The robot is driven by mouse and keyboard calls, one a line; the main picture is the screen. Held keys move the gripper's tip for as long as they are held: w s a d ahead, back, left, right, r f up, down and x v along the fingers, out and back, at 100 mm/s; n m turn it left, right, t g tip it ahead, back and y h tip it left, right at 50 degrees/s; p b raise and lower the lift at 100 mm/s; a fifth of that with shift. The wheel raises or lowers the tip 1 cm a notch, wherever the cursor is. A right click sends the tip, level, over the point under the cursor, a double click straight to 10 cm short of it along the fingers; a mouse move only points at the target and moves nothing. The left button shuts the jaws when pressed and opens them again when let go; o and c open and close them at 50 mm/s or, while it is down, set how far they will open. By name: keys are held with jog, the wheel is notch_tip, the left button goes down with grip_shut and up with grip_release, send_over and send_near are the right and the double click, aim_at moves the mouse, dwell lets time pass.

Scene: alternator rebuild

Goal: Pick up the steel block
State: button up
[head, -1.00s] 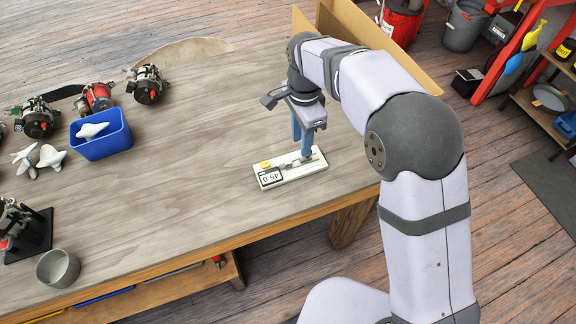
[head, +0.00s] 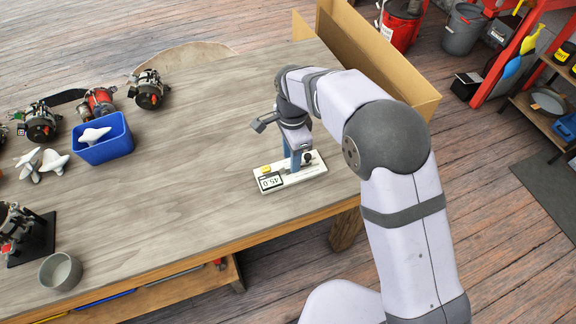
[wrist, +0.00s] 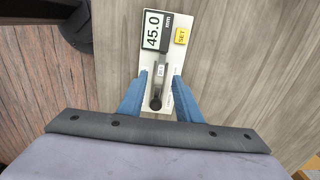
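A small grey metal piece (wrist: 160,71) with a pale label, which looks like the steel block, sits on a white gauge plate (wrist: 149,65) in the wrist view. The plate (head: 314,172) lies near the table's front edge in the head view. My gripper (wrist: 160,73) points down over the plate. Its two blue fingers stand apart, one on each side of the metal piece, with gaps visible. In the head view my gripper (head: 294,167) stands at the middle of the plate and hides the piece. I cannot tell the fingertips' exact height.
The gauge has a display (wrist: 153,31) reading 45.0 mm, a yellow SET button (wrist: 181,36) and a dark round knob (wrist: 155,103). A blue bin (head: 103,143) holding a white part and several alternators stand left. A grey cup (head: 60,271) stands front left. The middle table is clear.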

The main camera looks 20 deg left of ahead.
jog(key=shift+f, duration=1.2)
jog(key=shift+c, duration=0.3)
grip_shut()
jog(key=shift+r, duration=0.1)
notch_tip(320, 180, up, 10)
jog(key=b, duration=0.1)
jog(key=w+a+f+m+p, duration=0.1)
jog(key=w+a+m+p, duration=0.2)
jog(key=w+m, duration=0.6)
jog(key=shift+w+a+f+p, duration=0.15)
jog(key=shift+w+f+p, duration=0.1)
jog(key=shift+w+p, duration=0.3)
